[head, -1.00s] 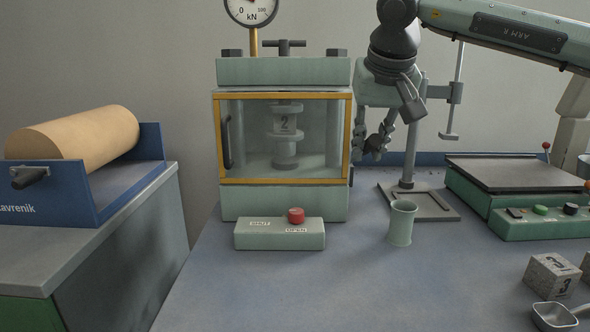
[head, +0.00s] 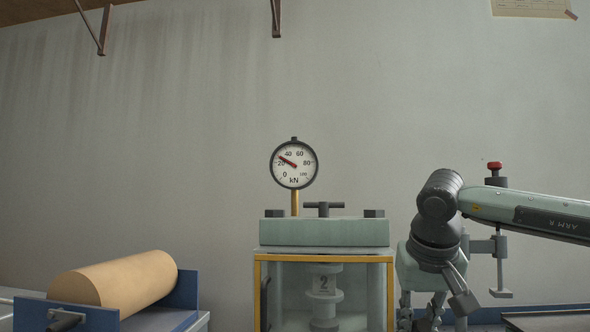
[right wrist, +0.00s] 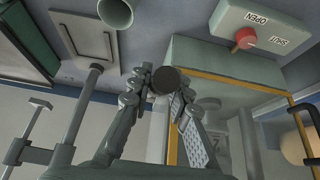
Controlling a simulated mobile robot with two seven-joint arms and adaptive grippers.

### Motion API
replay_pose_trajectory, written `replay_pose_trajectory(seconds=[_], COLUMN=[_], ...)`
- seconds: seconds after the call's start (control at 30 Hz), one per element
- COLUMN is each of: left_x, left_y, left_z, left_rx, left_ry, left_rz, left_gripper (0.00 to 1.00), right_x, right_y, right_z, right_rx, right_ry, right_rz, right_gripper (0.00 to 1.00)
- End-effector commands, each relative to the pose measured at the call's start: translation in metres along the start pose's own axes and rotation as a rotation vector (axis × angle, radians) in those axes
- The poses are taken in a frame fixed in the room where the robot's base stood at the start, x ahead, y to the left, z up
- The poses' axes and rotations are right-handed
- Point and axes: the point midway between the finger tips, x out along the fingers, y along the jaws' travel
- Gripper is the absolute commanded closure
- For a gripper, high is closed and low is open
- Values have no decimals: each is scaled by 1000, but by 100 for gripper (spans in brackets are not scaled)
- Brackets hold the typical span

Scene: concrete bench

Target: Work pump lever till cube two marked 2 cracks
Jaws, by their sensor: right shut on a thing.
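The press (head: 325,232) stands with its yellow-framed clear door (head: 270,290) across the front. Behind it, cube two (head: 325,283), marked 2, sits between the platens and looks whole, though its lower part is dim. The dial gauge (head: 294,163) above reads between 20 and 40 kN. My right gripper (head: 422,318) is beside the press's right side. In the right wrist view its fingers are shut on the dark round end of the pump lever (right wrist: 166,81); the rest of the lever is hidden. My left gripper is not in view.
The valve box (right wrist: 265,35), with a red knob and OPEN and SHUT labels, lies in front of the press. A cup (right wrist: 115,12) and a stand with a flat base (right wrist: 85,38) are nearby. A brown roll (head: 118,284) in a blue holder stands left.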

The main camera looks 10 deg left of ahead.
Motion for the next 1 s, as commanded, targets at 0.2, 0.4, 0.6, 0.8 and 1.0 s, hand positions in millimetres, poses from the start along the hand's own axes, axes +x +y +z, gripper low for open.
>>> replay_pose_trajectory(seconds=[0.2, 0.4, 0.6, 0.8, 1.0], left_x=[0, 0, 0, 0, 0], left_y=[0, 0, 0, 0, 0], left_z=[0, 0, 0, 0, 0], left_rx=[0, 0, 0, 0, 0], left_ry=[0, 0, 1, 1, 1], left_rz=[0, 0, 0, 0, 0], left_gripper=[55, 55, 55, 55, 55], right_x=[18, 20, 3, -8, -9], right_y=[0, 0, 0, 0, 0], right_z=[20, 22, 2, -12, -13], right_rx=[-3, -1, 2, 1, 0], right_ry=[-10, -6, -4, -3, -2], right_rz=[2, 2, 0, 2, 1], right_gripper=[100, 100, 100, 100, 100])
